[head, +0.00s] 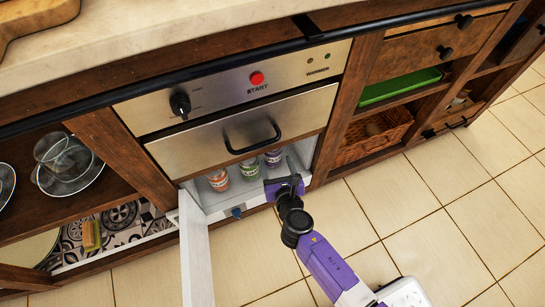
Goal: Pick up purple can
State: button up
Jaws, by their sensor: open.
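A purple can (273,158) stands at the right end of a row inside an open white compartment under the warmer. A green can (249,170) stands to its left, then an orange can (218,180). My gripper (278,178) is open at the compartment's mouth, in front of and slightly below the purple can in the picture. It appears apart from the can and empty. The gripper's body and fingers hide part of the compartment's right side, and the can's lower part is hard to make out.
A white door (196,255) hangs open at the compartment's left. The warmer drawer (235,130) with its black handle is just above the cans. A wooden post (335,120) borders the right side. The tiled floor (420,220) in front is clear.

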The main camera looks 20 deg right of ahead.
jog(key=b+x, duration=0.3)
jog(key=x, duration=0.4)
jog(key=shift+w, duration=0.1)
grip_shut()
jog(key=shift+r, duration=0.1)
